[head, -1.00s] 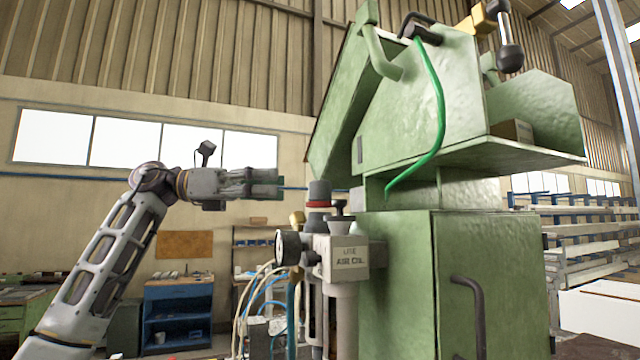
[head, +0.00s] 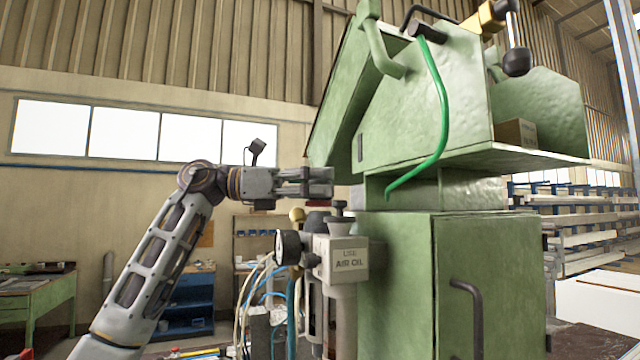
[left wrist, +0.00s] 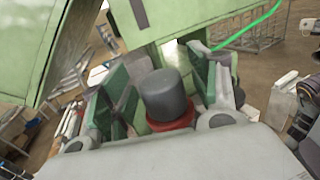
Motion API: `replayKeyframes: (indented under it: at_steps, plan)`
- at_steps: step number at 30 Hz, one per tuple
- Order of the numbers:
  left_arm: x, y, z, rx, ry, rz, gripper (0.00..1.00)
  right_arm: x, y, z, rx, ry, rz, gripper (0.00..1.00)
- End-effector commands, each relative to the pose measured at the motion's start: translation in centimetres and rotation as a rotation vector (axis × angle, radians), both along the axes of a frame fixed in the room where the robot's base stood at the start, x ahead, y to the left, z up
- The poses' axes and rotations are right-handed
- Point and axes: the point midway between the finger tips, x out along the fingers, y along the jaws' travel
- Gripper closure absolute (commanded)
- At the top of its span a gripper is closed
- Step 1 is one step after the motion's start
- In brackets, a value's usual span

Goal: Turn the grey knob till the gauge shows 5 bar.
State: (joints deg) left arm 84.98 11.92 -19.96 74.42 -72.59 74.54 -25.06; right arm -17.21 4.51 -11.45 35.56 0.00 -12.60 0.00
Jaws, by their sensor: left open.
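The grey knob (left wrist: 167,95) is a dark cylinder above a red ring (left wrist: 172,136) in the left wrist view. My left gripper (left wrist: 160,78) is open, with one finger on each side of the knob; I cannot tell whether they touch it. In the head view my left gripper (head: 322,182) covers the knob, and only a bit of red shows below the fingers. The gauge (head: 289,247) is on the left of the air unit (head: 342,258), turned nearly side-on, so its reading is not legible. My right gripper is not in view.
The green machine (head: 395,290) stands close to the right of the air unit, with its sloped housing (head: 440,100) above. A green hose (head: 443,110) hangs down its front. Loose hoses (head: 250,300) hang left of the unit. Open space lies left of my gripper.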

Motion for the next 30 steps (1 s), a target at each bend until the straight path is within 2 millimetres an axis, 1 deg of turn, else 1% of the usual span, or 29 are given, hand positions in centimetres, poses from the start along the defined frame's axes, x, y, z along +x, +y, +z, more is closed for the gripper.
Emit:
replayKeyframes:
  at_steps: [5, 6, 15, 16, 17, 23, 30]
  plan:
    - [0.01, 0.00, -0.05, 0.000, 0.000, 0.000, 0.39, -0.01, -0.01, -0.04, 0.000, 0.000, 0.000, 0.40]
    - [0.01, 0.00, -0.05, 0.000, 0.000, 0.000, 0.42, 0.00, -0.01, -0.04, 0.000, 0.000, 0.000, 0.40]
    - [0.03, 0.03, -0.05, 0.000, 0.000, 0.001, 0.80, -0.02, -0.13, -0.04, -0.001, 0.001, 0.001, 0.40]
    - [0.03, 0.03, -0.05, 0.000, 0.000, 0.001, 0.84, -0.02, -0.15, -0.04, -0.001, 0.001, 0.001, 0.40]
    - [0.03, 0.03, -0.05, 0.000, 0.000, 0.001, 0.86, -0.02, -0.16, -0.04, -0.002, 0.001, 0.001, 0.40]
    - [0.02, 0.05, -0.06, 0.000, -0.001, 0.007, 0.86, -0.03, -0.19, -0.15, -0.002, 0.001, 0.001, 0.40]
    - [0.03, 0.10, -0.17, 0.001, -0.002, 0.051, 0.86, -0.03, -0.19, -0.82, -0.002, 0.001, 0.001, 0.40]
